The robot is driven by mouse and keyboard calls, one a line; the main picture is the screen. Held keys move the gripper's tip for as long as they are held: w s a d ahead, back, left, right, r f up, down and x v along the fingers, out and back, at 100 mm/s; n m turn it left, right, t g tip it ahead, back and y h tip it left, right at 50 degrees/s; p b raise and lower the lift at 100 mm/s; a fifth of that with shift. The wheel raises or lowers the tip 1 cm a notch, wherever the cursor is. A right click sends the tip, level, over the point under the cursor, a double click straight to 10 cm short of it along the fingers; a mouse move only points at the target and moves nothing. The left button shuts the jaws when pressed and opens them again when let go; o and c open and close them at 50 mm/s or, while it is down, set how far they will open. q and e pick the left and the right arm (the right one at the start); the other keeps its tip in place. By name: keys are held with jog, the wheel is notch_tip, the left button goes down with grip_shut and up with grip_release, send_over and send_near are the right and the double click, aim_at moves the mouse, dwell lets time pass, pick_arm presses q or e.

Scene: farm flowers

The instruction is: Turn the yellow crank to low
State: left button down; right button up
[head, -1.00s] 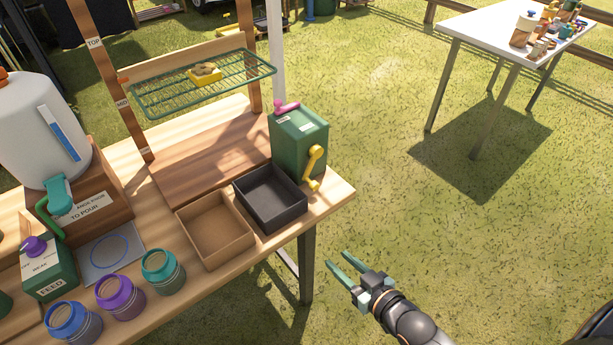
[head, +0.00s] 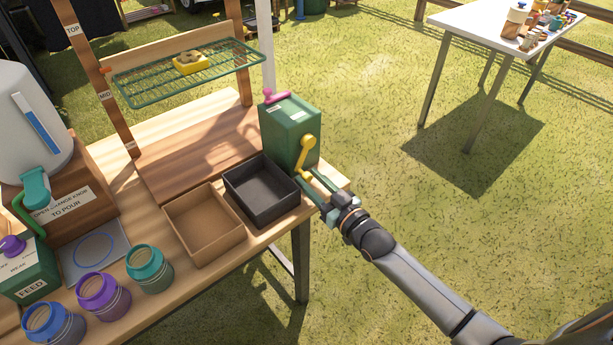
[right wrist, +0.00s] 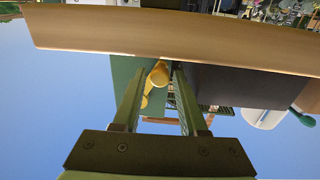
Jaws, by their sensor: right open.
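The yellow crank (head: 306,152) is on the front right face of the green box (head: 286,124) at the table's right end. Its arm hangs downward and slightly left. My right gripper (head: 314,182) is at the table edge, just below and in front of the crank, with its fingers pointing toward it. In the right wrist view the crank (right wrist: 158,76) shows between the tips of the two open fingers (right wrist: 160,88), partly hidden by the left finger. I cannot tell whether the fingers touch it. My left gripper is not in view.
A black tray (head: 247,210) stands beside the green box, with a cardboard tray (head: 170,214) to its left. A pink lever (head: 274,97) sits on top of the box. A green wire rack (head: 134,98) is above. Open grass lies to the right.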

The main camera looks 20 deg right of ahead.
jog(key=shift+x, duration=1.05)
grip_shut()
dwell(0.7)
